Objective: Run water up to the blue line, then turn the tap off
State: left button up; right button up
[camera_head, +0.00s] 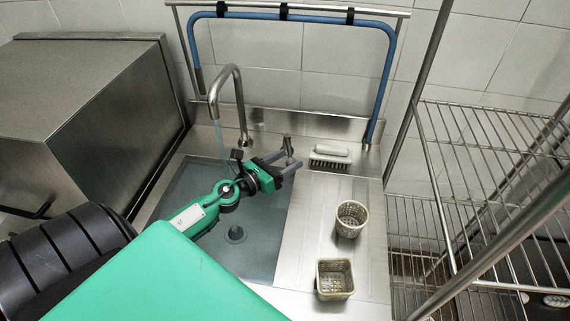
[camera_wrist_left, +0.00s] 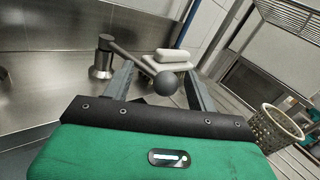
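The curved metal tap (camera_head: 228,88) stands at the back of the sink, and a thin stream of water falls from its spout. The sink basin (camera_head: 190,172) holds clear bluish water, and the drain (camera_head: 235,234) shows through it. I cannot make out a blue line. The tap lever (camera_wrist_left: 135,57), with a dark ball knob (camera_wrist_left: 165,83), rises from a round metal base. My left gripper (camera_head: 284,166) is at the lever, over the sink's right edge. Its fingers (camera_wrist_left: 160,88) are apart, with the knob between them and gaps on both sides. My right gripper is not in view.
A brush (camera_head: 331,155) lies on the steel counter behind two perforated baskets, one round (camera_head: 350,218) and one square (camera_head: 334,279). A blue hose (camera_head: 388,80) arches along the back wall. Wire shelving (camera_head: 480,150) stands right; a steel cabinet (camera_head: 80,85) stands left.

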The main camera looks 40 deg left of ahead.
pick_arm(q)
jog(key=shift+f, duration=0.25)
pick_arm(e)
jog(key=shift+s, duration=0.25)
pick_arm(q)
jog(key=shift+s, duration=0.15)
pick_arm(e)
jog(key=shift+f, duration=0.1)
pick_arm(q)
jog(key=b+v, duration=0.5)
jog(key=v, duration=0.8)
jog(key=shift+s+b, duration=0.25)
jog(key=shift+b, duration=0.1)
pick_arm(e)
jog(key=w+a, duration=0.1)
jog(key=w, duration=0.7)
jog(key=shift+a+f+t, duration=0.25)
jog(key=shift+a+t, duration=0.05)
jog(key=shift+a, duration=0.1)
pick_arm(q)
jog(key=shift+a+r, duration=0.1)
jog(key=shift+c, duration=0.2)
